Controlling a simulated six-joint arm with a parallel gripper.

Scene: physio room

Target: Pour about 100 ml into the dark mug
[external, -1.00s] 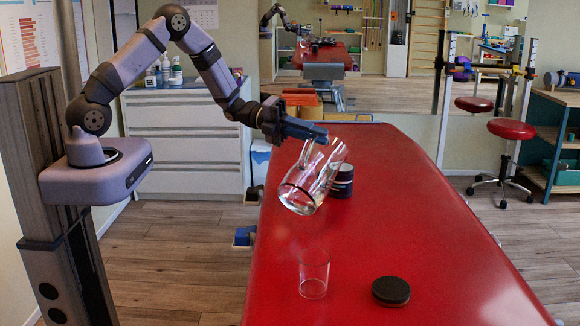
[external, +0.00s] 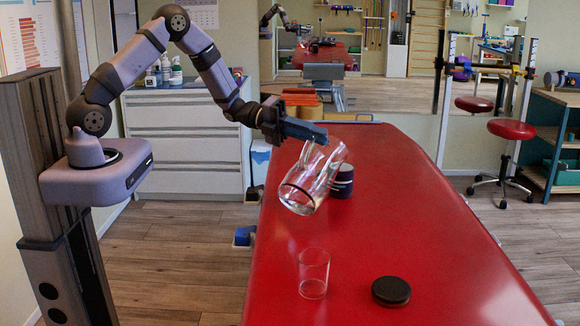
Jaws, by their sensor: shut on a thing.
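My gripper (external: 308,133) is shut on a clear glass jug (external: 302,192) and holds it above the red table. The jug is tilted, its open end toward the upper right and its base toward the lower left. The dark mug (external: 344,183) stands upright on the table, just right of the jug in the picture and partly hidden by it. I cannot make out a stream between them. The liquid level in the jug and the inside of the mug cannot be told.
A clear empty-looking glass (external: 314,275) and a dark round disc (external: 391,291) sit on the near part of the red treatment table (external: 430,240). The right side of the table is clear. A red stool (external: 510,130) stands beyond it.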

